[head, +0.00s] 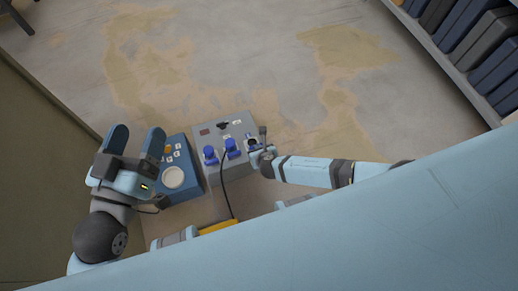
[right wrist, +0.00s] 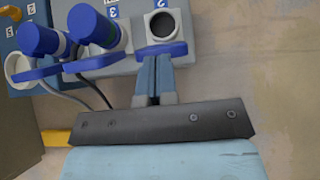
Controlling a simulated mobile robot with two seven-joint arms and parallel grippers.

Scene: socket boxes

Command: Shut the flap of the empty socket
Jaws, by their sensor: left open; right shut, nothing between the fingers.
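The grey socket box (head: 214,132) stands on the floor in the middle of the head view. Its empty socket (right wrist: 163,23) shows in the right wrist view as a pale ring around a dark round hole. The blue flap (right wrist: 163,50) of this socket is open and sticks out below the hole. My right gripper (right wrist: 157,58) is shut and empty, with its fingertips right at the flap's outer side; I cannot tell whether they touch. My left gripper (head: 135,145) is open and empty, left of the boxes.
A blue box (head: 177,150) with a round pale disc stands left of the grey box. Shelves (head: 465,55) are at the upper right. The floor beyond is clear.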

